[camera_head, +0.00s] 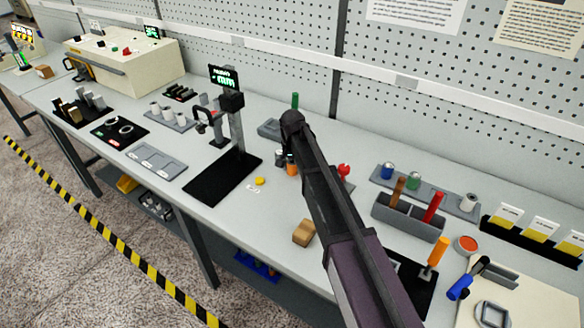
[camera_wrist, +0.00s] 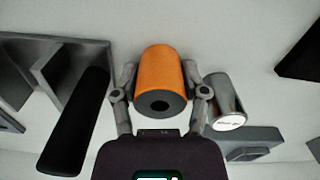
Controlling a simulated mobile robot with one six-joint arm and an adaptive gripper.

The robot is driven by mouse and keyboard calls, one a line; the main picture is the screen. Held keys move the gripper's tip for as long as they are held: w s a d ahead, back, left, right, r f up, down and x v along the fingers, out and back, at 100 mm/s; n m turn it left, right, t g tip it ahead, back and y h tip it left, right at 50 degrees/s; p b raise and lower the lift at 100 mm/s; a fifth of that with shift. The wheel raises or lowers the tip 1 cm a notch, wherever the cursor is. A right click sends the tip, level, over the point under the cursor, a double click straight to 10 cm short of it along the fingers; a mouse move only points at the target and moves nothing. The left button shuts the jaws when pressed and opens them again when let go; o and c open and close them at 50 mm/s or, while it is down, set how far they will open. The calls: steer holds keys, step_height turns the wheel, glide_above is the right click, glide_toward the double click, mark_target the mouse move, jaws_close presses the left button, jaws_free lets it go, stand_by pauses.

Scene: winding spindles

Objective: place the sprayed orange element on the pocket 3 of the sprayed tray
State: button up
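The orange element (camera_wrist: 160,78) is a short cylinder with a dark end and a hole, its end facing the wrist camera. My gripper (camera_wrist: 160,72) has a finger on each side of it, with the tips against its sides. In the head view the orange element (camera_head: 292,167) shows partly below the dark end of my arm (camera_head: 291,122). Whether it touches the table is hidden. The sprayed tray (camera_head: 441,196) is a long grey tray towards the back right. It bears a blue element (camera_head: 387,170), a green element (camera_head: 413,180) and a whitish element (camera_head: 468,203), with a gap between green and whitish.
A silver cylinder (camera_wrist: 226,101) stands just right of my gripper, and a black cylinder (camera_wrist: 76,122) is to its left. A grey tool bin (camera_head: 408,217) with upright handles stands in front of the sprayed tray. A wooden block (camera_head: 304,233) lies near the table front.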

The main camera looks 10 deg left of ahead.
mark_target(292, 162)
jaws_close()
steer(key=shift+r, duration=0.15)
step_height(292, 162, up, 4)
steer(key=p, duration=0.4)
steer(key=shift+f, duration=0.2)
steer(key=s+d, duration=0.2)
steer(key=s, duration=0.2)
steer(key=s+d, duration=0.3)
steer(key=s, duration=0.2)
steer(key=s+d+r+p, duration=0.1)
steer(key=s+d, duration=0.1)
steer(key=s, duration=0.3)
steer(key=shift+s+d, duration=0.15)
